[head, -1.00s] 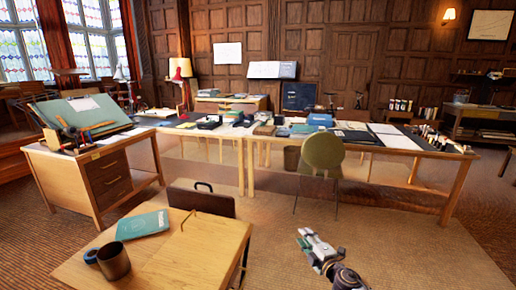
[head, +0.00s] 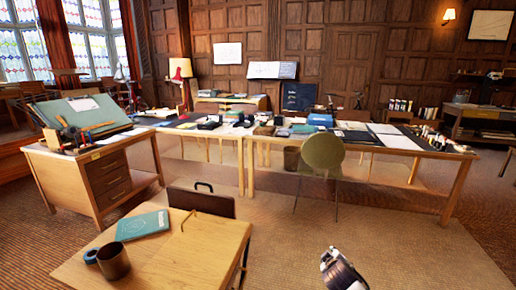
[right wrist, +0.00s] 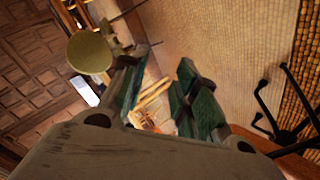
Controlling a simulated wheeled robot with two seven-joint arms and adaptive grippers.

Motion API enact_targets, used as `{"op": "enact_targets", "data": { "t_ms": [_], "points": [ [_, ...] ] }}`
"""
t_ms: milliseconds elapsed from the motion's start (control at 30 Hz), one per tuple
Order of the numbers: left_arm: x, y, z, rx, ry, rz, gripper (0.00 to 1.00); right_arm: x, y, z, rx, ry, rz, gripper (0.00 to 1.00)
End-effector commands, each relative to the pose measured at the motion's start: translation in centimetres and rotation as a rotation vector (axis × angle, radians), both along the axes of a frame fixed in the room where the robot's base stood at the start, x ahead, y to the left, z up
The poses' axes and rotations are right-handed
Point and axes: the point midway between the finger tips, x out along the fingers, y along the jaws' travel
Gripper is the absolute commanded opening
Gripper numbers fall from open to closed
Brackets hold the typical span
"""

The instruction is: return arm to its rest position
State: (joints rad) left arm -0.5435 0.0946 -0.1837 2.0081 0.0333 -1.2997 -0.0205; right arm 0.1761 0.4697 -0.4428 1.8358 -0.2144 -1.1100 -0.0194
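My right arm (head: 342,272) shows at the bottom of the head view, right of the middle, over the bare brown carpet. Only a short rounded end of it is in the picture, and its fingers cannot be made out there. In the right wrist view my right gripper (right wrist: 160,88) has its two dark green-padded fingers apart. Nothing is between them; only distant furniture shows through the gap. My left arm and left gripper are not in the head view.
A wooden desk (head: 205,262) with a teal book (head: 142,225) and dark cup (head: 113,262) stands at front left. A long cluttered table (head: 400,142) crosses behind, with an olive chair (head: 323,152) before it. The carpet around my right arm is clear.

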Motion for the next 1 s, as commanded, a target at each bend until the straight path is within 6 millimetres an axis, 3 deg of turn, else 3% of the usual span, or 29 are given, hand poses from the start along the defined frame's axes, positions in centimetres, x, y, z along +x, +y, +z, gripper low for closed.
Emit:
{"op": "enact_targets", "data": {
  "t_ms": [200,500,767,1000],
  "points": [
    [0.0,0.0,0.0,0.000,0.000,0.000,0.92,-6.4,2.3,-4.8,0.191,0.212,-0.086,0.30],
    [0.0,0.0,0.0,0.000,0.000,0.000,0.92,-12.9,5.4,-9.2,0.388,0.357,-0.130,0.30],
    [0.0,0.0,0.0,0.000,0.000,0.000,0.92,-18.3,6.4,-12.9,0.480,0.446,-0.190,0.30],
    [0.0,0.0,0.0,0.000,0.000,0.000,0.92,-24.3,7.1,-17.2,0.532,0.552,-0.255,0.30]
  ]
}}
